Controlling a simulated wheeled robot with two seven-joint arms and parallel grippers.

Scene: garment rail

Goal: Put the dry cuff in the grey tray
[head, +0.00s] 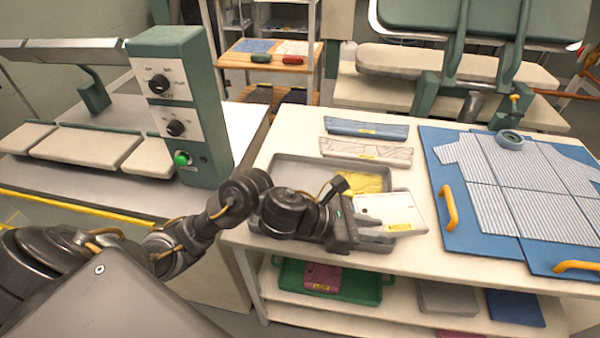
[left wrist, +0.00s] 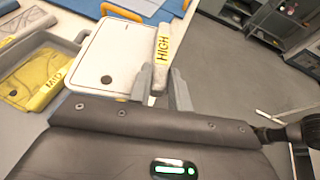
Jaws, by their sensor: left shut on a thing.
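My left gripper (head: 365,228) is shut on the near edge of a white cuff (head: 385,207) with a dark round spot and a yellow label. In the left wrist view the cuff (left wrist: 112,52) and its "HIGH" band (left wrist: 161,50) show at the fingertips (left wrist: 162,85). The grey tray (head: 290,172) stands on the table. The white cuff overlaps its right part in the head view; the gap beneath cannot be judged. A yellow cuff (head: 362,182) lies in the tray, with a "MID" label (left wrist: 48,92) in the wrist view. My right gripper is not in view.
A blue cuff (head: 367,128) and a pale patterned cuff (head: 365,150) lie behind the tray. A blue board (head: 440,160) with a striped shirt (head: 490,180) fills the right. A control box (head: 180,105) stands left. A green tray (head: 365,287) is on the lower shelf.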

